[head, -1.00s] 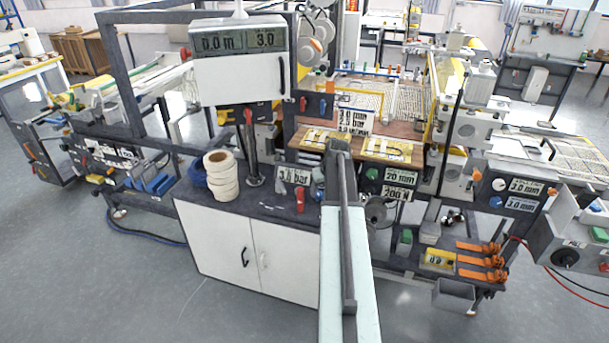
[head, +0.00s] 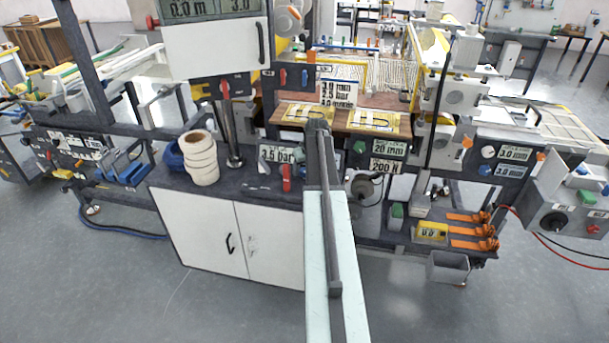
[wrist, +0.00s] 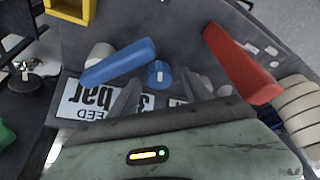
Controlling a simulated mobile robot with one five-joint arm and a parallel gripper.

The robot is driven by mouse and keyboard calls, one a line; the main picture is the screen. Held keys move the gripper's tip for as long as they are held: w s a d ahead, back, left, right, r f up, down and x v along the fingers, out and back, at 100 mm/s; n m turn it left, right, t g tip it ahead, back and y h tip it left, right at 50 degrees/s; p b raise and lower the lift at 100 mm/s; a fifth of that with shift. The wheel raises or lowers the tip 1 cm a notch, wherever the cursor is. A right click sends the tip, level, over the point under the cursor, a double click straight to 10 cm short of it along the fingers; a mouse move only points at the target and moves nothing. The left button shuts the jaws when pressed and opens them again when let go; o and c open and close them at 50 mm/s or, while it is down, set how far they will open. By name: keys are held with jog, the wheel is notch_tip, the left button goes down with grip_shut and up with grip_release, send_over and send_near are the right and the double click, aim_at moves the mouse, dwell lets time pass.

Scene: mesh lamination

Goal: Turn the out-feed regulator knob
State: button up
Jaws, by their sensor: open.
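A small round blue knob with a white mark (wrist: 160,74) shows in the wrist view. It stands by an upside-down label plate (wrist: 85,101) reading "bar" and "FEED", partly covered by my fingers. My gripper (wrist: 163,92) is open, with its two dark fingers apart and pointing toward the knob, one on each side of it in the picture. Whether they touch it I cannot tell. In the head view the 3.5 bar plate (head: 276,154) stands on the dark bench top, while my arm hides the knob and the fingertips.
A blue lever (wrist: 118,62) lies close left of the knob, and a red lever (wrist: 240,62) stands to the right. The red one also shows in the head view (head: 287,178). A stack of white rolls (head: 201,158) stands on the bench. Floor in front is clear.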

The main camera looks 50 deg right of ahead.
grip_shut()
jog(key=shift+d+r, duration=0.1)
jog(key=shift+d, duration=0.05)
jog(key=shift+n, duration=0.3)
jog(key=n+y, duration=0.1)
jog(key=n, duration=0.2)
jog(key=shift+n+y, duration=0.3)
jog(key=shift+d+n+y, duration=0.1)
jog(key=shift+n+y, duration=0.7)
jog(key=shift+n, duration=1.5)
